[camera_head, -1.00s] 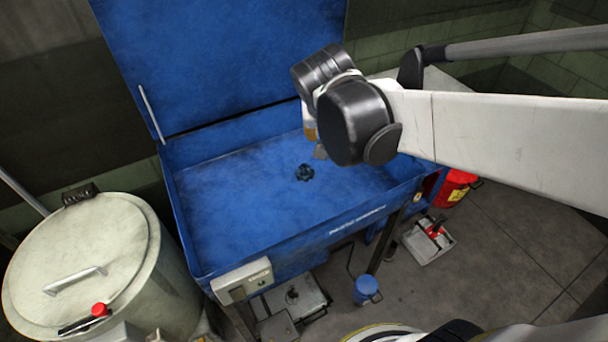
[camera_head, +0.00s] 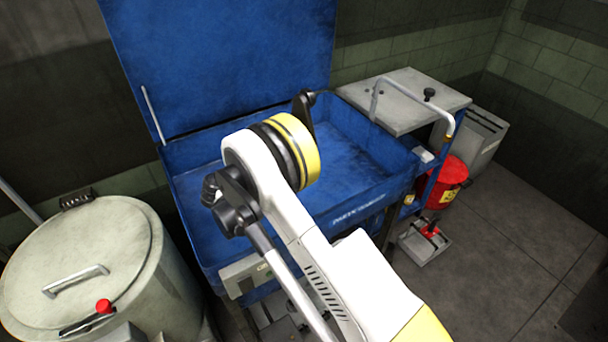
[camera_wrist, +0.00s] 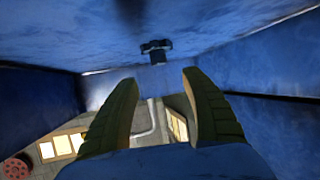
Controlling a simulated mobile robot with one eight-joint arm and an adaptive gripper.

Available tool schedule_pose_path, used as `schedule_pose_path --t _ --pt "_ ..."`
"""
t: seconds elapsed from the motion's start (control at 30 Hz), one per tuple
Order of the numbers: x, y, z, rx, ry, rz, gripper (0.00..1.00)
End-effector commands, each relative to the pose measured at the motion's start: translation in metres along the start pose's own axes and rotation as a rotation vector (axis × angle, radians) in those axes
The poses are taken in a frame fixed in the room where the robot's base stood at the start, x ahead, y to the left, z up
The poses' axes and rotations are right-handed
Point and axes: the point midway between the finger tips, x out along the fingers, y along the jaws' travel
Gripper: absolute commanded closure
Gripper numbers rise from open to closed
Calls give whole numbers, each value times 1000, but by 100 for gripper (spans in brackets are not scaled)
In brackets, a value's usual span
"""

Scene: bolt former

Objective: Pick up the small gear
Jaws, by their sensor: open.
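The small gear (camera_wrist: 155,51) is a small dark toothed piece on the blue floor of the parts washer basin. The basin wall (camera_head: 385,195) shows in the head view, where my arm hides the gear. In the wrist view the picture is turned over, so the basin floor is at the top. My gripper (camera_wrist: 158,78) shows there as two yellowish ridged fingers, spread apart with nothing between them. The gear appears beyond the fingertips, roughly centred between them and apart from them. The gripper itself is hidden behind my arm in the head view.
The raised blue lid (camera_head: 220,60) stands behind the basin. Basin walls close in on both sides in the wrist view. A grey-topped cart (camera_head: 420,98) and a red can (camera_head: 447,175) are at right. A large pale drum (camera_head: 85,250) is at left.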

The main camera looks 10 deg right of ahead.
Motion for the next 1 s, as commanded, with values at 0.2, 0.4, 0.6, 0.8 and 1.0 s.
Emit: schedule_pose_path --t 0.2,0.4,0.6,0.8,1.0 --pt "31 1 3 2 1 4 45" --pt "56 1 2 2 1 2 45" --pt "79 2 8 1 1 3 45" --pt "106 3 8 1 0 2 45" --pt "107 2 6 0 0 1 45"
